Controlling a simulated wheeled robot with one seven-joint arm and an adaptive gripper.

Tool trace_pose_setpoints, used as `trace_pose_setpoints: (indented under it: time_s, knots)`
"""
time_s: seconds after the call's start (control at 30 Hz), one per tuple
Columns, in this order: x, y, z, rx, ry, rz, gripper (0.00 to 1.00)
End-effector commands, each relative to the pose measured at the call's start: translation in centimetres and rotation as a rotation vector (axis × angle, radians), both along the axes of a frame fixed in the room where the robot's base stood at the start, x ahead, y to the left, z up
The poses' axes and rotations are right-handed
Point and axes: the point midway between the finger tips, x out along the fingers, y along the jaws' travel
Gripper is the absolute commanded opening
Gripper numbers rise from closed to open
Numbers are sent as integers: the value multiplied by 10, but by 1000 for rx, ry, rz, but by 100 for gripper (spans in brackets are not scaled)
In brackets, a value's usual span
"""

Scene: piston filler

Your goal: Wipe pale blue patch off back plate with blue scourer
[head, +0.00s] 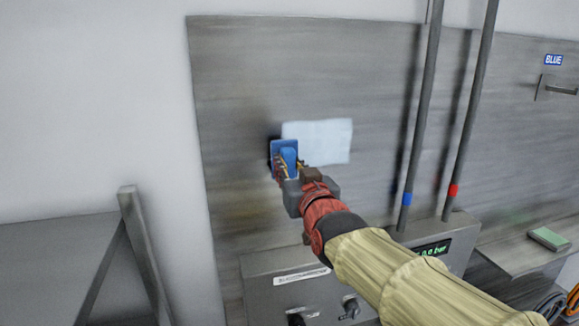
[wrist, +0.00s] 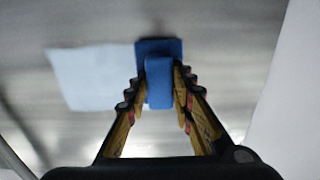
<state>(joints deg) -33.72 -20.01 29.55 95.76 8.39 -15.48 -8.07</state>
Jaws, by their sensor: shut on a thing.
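The blue scourer (head: 284,147) is held in my gripper (head: 284,168) against or just in front of the metal back plate (head: 300,70). The pale blue patch (head: 325,141) is a rough rectangle on the plate, right of the scourer in the head view, with its left edge next to the scourer. In the wrist view the scourer (wrist: 158,75) sits between both fingers of the gripper (wrist: 159,85), and the patch (wrist: 95,77) lies to its left. The scourer's pad overlaps or borders the patch edge there. I cannot tell whether the pad touches the plate.
Two upright pipes (head: 424,110) with blue and red bands stand right of the patch. A control box (head: 290,290) with knobs and a green display is below. A green-topped pad (head: 548,238) lies on the right shelf. The plate left of the scourer is clear.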

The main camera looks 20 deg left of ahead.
Motion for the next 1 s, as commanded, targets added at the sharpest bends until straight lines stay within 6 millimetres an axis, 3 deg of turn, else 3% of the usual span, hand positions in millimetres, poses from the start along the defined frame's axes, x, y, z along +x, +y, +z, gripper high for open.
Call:
trace_pose_setpoints:
  time_s: [1.0]
  knots:
    - [11, 7, 0, 0, 0, 0, 3]
